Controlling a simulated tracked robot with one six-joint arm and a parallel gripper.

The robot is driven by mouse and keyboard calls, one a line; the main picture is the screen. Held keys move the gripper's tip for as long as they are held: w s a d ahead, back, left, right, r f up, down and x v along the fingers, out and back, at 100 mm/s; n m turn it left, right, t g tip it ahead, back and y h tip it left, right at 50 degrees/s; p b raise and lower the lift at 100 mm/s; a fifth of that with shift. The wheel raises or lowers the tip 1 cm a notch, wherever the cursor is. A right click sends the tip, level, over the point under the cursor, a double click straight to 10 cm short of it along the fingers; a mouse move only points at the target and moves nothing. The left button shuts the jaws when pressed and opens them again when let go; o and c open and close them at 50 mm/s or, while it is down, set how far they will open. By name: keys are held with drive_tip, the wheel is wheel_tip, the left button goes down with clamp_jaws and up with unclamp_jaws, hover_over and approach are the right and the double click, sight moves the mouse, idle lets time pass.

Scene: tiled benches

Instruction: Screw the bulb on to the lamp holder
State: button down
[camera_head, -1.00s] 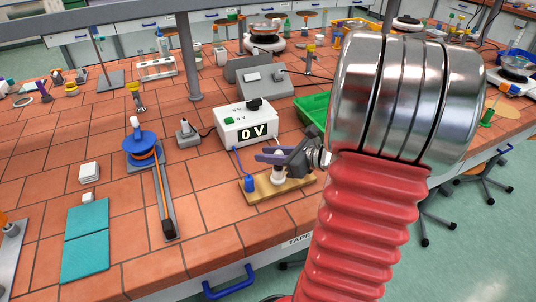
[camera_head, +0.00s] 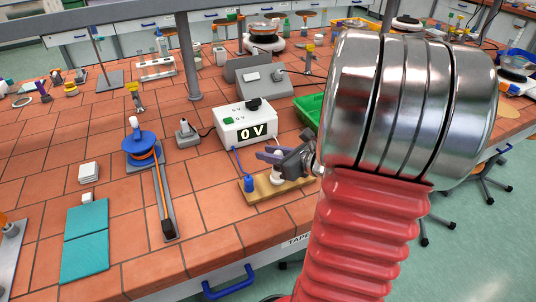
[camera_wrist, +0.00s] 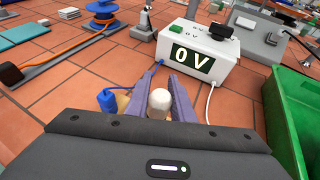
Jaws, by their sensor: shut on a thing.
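A white bulb (camera_wrist: 159,103) shows between the two purple fingers of my gripper (camera_wrist: 165,97) in the wrist view. The fingers are shut on it. In the head view my gripper (camera_head: 270,155) is over the wooden lamp-holder board (camera_head: 250,194) at the bench's front edge. A white holder base (camera_head: 265,181) shows on the board below the fingers. Whether the bulb is seated in the holder is hidden by the gripper. A blue plug (camera_head: 249,183) stands at the board's left end, and it also shows in the wrist view (camera_wrist: 107,99).
A white power supply (camera_head: 246,126) reading 0 V stands just behind the board, with blue and white leads. A green tray (camera_wrist: 290,115) is close on the right.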

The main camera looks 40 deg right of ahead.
drive_tip(key=shift+d+f+m+h, duration=0.1)
drive_tip(key=shift+d+m+h, duration=0.1)
drive_tip(key=shift+m+h, duration=0.5)
drive_tip(key=shift+d+m+h, duration=0.15)
drive_tip(key=shift+m+h, duration=0.45)
drive_tip(key=shift+h, duration=0.2)
drive_tip(key=c, duration=1.5)
unclamp_jaws()
drive_tip(key=shift+o, duration=0.8)
drive_tip(key=o, duration=0.4)
drive_tip(key=shift+c, duration=0.2)
